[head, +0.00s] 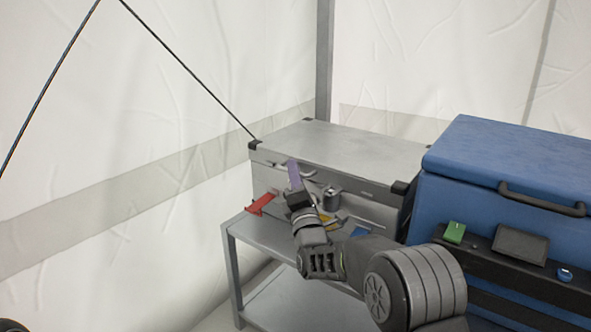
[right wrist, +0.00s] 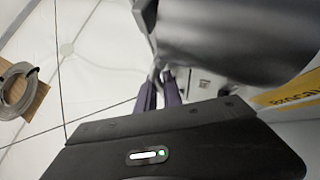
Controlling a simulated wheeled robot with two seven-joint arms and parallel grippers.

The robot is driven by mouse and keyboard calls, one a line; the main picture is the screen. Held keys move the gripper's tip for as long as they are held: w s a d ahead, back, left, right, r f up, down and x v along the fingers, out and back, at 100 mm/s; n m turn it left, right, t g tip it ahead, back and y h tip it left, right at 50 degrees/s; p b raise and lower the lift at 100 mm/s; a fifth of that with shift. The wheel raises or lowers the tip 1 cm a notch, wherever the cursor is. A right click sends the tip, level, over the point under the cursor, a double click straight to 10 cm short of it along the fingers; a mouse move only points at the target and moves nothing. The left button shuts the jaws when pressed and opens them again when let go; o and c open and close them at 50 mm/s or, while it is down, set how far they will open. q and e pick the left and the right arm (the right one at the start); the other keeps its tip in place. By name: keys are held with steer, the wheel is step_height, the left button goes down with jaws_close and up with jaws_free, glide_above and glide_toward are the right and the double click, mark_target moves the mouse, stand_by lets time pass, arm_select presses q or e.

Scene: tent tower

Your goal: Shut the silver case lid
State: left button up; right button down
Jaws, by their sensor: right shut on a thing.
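The silver case (head: 375,215) stands on a grey metal table against the tent wall. Its lid (head: 340,150) lies flat over the body and looks down or nearly down; I cannot tell whether a thin gap is left at the front. My right gripper (head: 293,170) is at the front of the lid, its purple fingers shut on the lid's front handle (head: 308,173). In the right wrist view the fingers (right wrist: 162,82) close together beside a grey metal surface, and their tips are partly hidden. My left gripper is out of view.
A red item (head: 261,204) and a small metal cup (head: 332,197) are in front of the case, close to my right gripper. A blue cooler (head: 500,155) stands close on the right, with a green item (head: 454,232) on the black ledge before it. Dark cords hang at the left.

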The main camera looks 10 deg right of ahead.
steer(key=shift+a+f, duration=0.2)
steer(key=shift+f, duration=0.5)
steer(key=c, duration=1.8)
jaws_free()
steer(key=shift+o, duration=0.2)
steer(key=shift+r, duration=0.1)
steer(key=shift+s+d, duration=0.1)
steer(key=p+v, duration=0.2)
steer(key=v, duration=0.5)
steer(key=shift+s, duration=0.35)
